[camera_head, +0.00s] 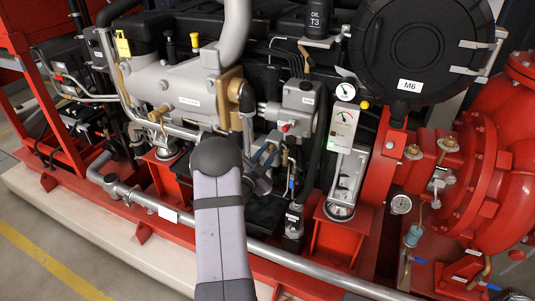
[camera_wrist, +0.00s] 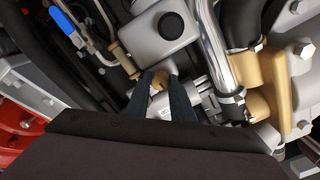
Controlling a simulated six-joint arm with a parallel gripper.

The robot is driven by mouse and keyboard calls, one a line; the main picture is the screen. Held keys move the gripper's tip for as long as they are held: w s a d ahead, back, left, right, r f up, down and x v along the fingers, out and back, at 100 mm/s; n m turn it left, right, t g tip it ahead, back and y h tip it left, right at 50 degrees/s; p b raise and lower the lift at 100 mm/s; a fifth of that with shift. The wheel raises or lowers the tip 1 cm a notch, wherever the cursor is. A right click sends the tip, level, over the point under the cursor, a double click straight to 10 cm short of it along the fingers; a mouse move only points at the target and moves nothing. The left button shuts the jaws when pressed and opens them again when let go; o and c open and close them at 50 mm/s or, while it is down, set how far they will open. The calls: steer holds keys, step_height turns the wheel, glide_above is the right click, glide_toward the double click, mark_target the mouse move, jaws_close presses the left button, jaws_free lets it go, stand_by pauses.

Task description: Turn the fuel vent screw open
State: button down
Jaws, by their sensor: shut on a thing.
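In the wrist view, a small brass-coloured screw (camera_wrist: 159,79) sits on the grey engine part, below a rounded grey housing. I take it to be the fuel vent screw. The two dark fingers of my gripper (camera_wrist: 160,88) reach up to it from below, one on each side, and are shut on it. How far it is turned cannot be told. In the head view my arm crosses the middle of the picture and hides much of the area around the screw. I cannot make out the screw there.
A shiny metal pipe (camera_wrist: 215,45) runs close on the right of the fingers. A blue-handled valve (camera_wrist: 65,24) is at upper left. In the head view, a grey box (camera_head: 298,96), a gauge panel (camera_head: 343,126) and a long silver pipe (camera_head: 300,262) lie near my arm.

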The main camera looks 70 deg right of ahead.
steer(key=n+b, duration=0.1)
steer(key=n, duration=0.5)
steer(key=shift+n, duration=0.4)
steer(key=n, duration=0.6)
steer(key=shift+p, duration=0.35)
steer(key=n+p, duration=0.1)
steer(key=n, duration=0.3)
steer(key=shift+n, duration=0.4)
steer(key=n+p, duration=0.1)
steer(key=n, duration=0.4)
steer(key=shift+f, duration=0.1)
steer(key=c, duration=1.5)
jaws_free()
steer(key=shift+c, duration=0.2)
steer(key=shift+a, duration=0.1)
